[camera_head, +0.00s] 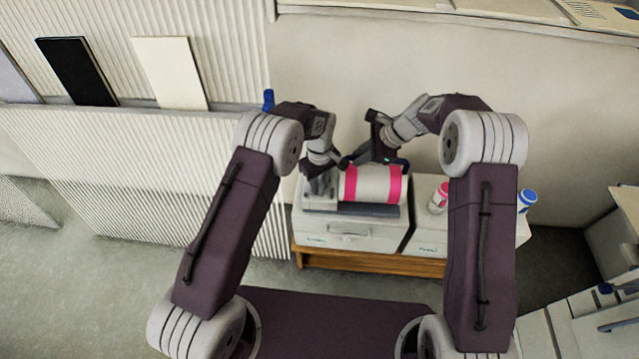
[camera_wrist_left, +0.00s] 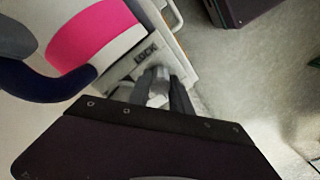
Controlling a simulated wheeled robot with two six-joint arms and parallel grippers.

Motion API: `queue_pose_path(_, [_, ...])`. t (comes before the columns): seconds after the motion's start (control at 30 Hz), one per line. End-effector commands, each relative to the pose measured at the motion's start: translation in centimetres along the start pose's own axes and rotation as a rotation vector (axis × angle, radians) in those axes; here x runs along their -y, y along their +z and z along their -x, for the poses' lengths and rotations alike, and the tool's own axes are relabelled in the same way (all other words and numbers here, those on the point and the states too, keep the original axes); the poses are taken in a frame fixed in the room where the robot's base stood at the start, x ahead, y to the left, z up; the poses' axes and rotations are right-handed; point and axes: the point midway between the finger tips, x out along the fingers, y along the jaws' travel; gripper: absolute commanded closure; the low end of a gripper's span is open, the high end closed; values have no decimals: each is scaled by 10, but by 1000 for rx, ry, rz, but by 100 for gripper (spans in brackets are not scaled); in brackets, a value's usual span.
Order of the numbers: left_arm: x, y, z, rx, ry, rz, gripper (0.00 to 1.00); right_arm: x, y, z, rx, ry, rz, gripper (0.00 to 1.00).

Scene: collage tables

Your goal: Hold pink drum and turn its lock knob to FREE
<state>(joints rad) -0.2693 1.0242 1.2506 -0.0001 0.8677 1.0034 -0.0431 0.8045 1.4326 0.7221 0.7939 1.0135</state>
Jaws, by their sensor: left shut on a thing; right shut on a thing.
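The pink drum (camera_head: 372,185), a pale cylinder with pink bands, lies on its side in a grey cradle (camera_head: 368,209). In the left wrist view its pink band (camera_wrist_left: 93,33) is at the upper left. A LOCK label (camera_wrist_left: 146,52) is beside my left gripper (camera_wrist_left: 158,95). This gripper is shut on the light grey lock knob (camera_wrist_left: 157,86), mostly hidden between the dark fingers. In the head view my left gripper (camera_head: 321,180) is at the drum's left end. My right gripper (camera_head: 379,161) is shut on the drum from above. The knob's pointer is not readable.
The cradle stands on a white drawer cabinet (camera_head: 345,236) over a wooden base. To the right stand a pink-and-white can (camera_head: 438,198) and a blue-and-white can (camera_head: 527,199). A ribbed wall rises at the left. Grey floor is open in front.

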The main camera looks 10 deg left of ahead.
Motion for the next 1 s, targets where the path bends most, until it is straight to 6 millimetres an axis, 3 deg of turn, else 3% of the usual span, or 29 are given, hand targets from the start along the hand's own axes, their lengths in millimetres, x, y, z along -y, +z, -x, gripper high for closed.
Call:
queue_pose_path(0.73, [-1,-1,1,-4,4,78,100,-2,-1,-1,-2,7,3,100])
queue_pose_path(0.77, [-1,-1,1,-4,5,78,70,-2,-1,-1,-2,7,3,100])
queue_pose_path(0.8, [-1,-1,1,-4,4,78,58,-2,-1,-1,-1,7,2,100])
queue_pose_path(0.83, [-1,-1,1,-3,4,78,53,-2,-1,-1,-1,7,2,100])
queue_pose_path(1.0, [-1,0,0,-2,3,77,53,-2,-1,-1,-1,6,2,100])
